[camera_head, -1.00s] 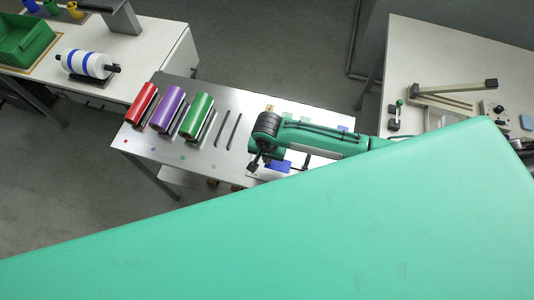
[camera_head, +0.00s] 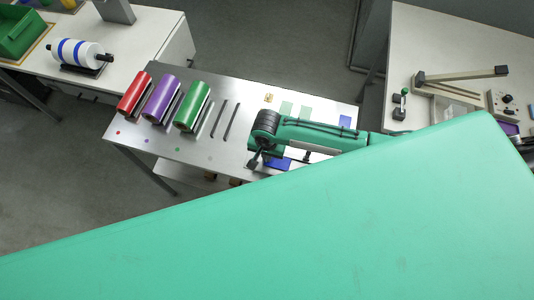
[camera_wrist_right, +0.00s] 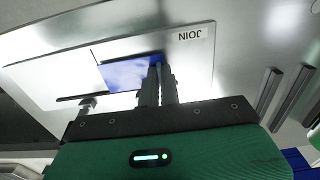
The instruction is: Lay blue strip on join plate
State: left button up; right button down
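The join plate (camera_wrist_right: 48,78) is a pale, flat plate with the word JOIN on it, seen in the right wrist view. The blue strip (camera_wrist_right: 125,74) lies flat, or almost flat, over the plate beside dark thin lines. It also shows in the head view (camera_head: 280,164), partly hidden by my right arm. My right gripper (camera_wrist_right: 158,72) has its two fingers close together at the strip's edge and appears shut on it. In the head view the right gripper (camera_head: 255,161) points down over the metal table. My left gripper is not in view.
Red (camera_head: 134,94), purple (camera_head: 161,100) and green (camera_head: 192,107) rolls lie on the metal table, left of two dark bars (camera_head: 225,120). A blue patch (camera_head: 345,121) lies at its far right. A bench with a sealer-like arm (camera_head: 465,75) stands at right. Green bodywork of mine hides the foreground.

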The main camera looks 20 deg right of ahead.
jog(key=shift+f, duration=0.2)
dwell(0.6)
jog(key=c, duration=1.6)
grip_release()
jog(key=shift+o, duration=0.2)
notch_tip(320, 180, up, 14)
jog(key=b, duration=0.2)
jog(key=shift+s+f, duration=0.1)
jog(key=shift+f, duration=0.1)
